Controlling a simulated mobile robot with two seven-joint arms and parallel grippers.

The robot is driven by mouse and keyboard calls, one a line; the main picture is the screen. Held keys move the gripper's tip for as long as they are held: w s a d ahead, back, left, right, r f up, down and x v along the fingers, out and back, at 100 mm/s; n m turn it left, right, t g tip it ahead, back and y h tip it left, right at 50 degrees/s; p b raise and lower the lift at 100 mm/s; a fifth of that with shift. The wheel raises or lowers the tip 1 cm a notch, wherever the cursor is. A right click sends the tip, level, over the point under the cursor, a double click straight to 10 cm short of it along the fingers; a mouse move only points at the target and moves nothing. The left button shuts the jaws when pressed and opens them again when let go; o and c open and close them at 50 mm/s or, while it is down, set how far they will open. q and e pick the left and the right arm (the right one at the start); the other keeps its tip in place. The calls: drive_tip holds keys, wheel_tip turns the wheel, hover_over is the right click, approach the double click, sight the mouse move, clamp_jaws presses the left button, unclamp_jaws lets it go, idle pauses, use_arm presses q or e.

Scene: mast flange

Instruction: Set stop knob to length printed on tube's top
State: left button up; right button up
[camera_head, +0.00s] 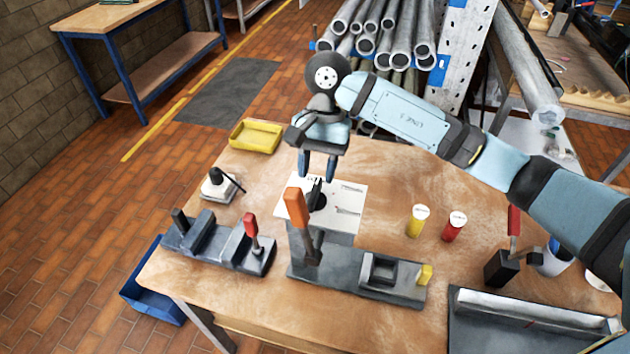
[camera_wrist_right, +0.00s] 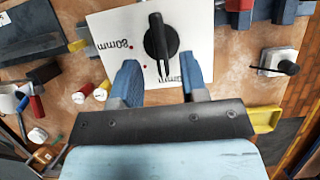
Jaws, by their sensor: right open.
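The stop knob (camera_head: 316,197) is black and sits on a white plate (camera_head: 346,211) with printed labels; it also shows in the right wrist view (camera_wrist_right: 160,42). There, one label looks like 80mm, and the knob's narrow end points down between my fingers. A yellow tube (camera_head: 416,222) and a red tube (camera_head: 454,228) stand upright to the right, with white tops; the print on them is too small to read. My right gripper (camera_head: 317,168) is open and empty, just behind and above the knob, its fingertips apart from it. My left gripper is not in view.
A grey fixture with an orange-handled lever (camera_head: 297,210) stands in front of the plate. A clamp block with a red handle (camera_head: 251,232) is at left. A yellow tray (camera_head: 256,136) and a small switch box (camera_head: 218,187) lie further back. A grey tray (camera_head: 530,315) is front right.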

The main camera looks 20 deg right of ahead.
sight(315, 188)
drive_tip(key=x, duration=0.2)
drive_tip(key=shift+s+a+f, duration=0.1)
drive_tip(key=shift+s+f, duration=0.05)
drive_tip(key=shift+f, duration=0.15)
drive_tip(key=shift+s+a+f+p, duration=0.1)
drive_tip(key=shift+f+p, duration=0.05)
drive_tip(key=shift+f, duration=0.2)
drive_tip(key=shift+s+a+f+p, duration=0.1)
drive_tip(key=shift+f+p, duration=0.05)
drive_tip(key=shift+f, duration=0.2)
drive_tip(key=shift+d, duration=0.1)
clamp_jaws()
